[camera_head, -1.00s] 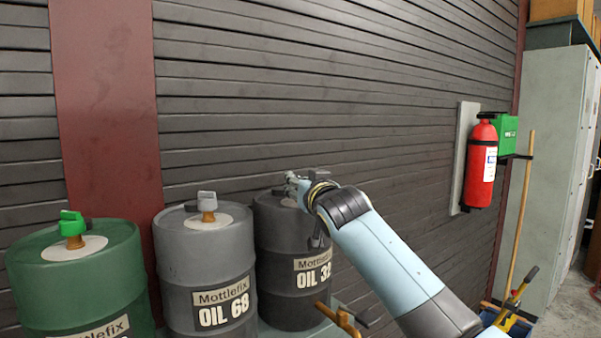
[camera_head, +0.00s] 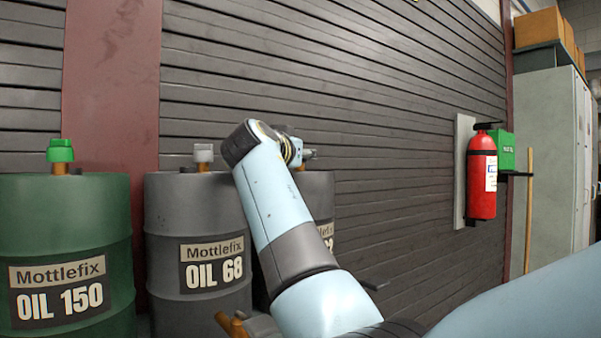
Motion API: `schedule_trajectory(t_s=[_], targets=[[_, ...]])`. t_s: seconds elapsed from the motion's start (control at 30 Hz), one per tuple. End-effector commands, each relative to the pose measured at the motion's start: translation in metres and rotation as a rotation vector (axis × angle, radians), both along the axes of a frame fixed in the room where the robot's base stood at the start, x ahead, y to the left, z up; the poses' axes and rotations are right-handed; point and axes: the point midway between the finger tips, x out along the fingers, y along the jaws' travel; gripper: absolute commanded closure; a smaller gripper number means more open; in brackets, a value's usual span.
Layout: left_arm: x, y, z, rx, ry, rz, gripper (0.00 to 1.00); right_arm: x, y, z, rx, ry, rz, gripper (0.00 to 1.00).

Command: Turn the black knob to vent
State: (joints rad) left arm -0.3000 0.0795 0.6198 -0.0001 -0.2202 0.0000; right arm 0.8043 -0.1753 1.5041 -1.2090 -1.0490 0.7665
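The dark drum labelled OIL 32 (camera_head: 320,200) stands at the right end of the drum row, largely hidden behind my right arm. A dark knob-like piece (camera_head: 308,153) shows just above its top, to the right of my wrist; it looks like the black knob. My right gripper (camera_head: 295,150) is at this spot, mostly hidden behind my own wrist. Its fingers cannot be made out, nor whether they touch the knob. My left gripper is not in view.
The OIL 68 drum (camera_head: 165,260) with a grey knob (camera_head: 204,153) and the green OIL 150 drum (camera_head: 110,225) with a green knob (camera_head: 61,151) stand to the left. A slatted wall (camera_head: 400,120) is behind. A red extinguisher (camera_head: 482,180) hangs at the right.

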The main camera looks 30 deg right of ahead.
Motion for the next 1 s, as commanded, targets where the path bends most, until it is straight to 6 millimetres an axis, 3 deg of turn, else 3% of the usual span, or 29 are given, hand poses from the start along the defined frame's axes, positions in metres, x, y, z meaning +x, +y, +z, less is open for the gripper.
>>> schedule_trajectory(t_s=[0.03, 0.53, 0.57, 0.77, 1.0], targets=[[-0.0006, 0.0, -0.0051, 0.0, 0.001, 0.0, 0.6, 0.0009, 0.0015, -0.0087, 0.006, 0.012, -0.007, 1.0], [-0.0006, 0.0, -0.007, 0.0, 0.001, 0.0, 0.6, 0.0006, 0.001, -0.007, 0.007, 0.016, -0.025, 1.0], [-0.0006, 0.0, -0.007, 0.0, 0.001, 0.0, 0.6, 0.0006, 0.0011, -0.0071, 0.007, 0.016, -0.025, 0.74], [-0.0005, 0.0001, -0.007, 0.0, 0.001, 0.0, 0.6, 0.0004, 0.0005, -0.0044, 0.004, 0.01, -0.025, 0.47], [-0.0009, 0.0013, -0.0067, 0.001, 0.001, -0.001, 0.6, 0.0002, 0.0001, -0.0021, 0.002, 0.006, -0.026, 0.47]])
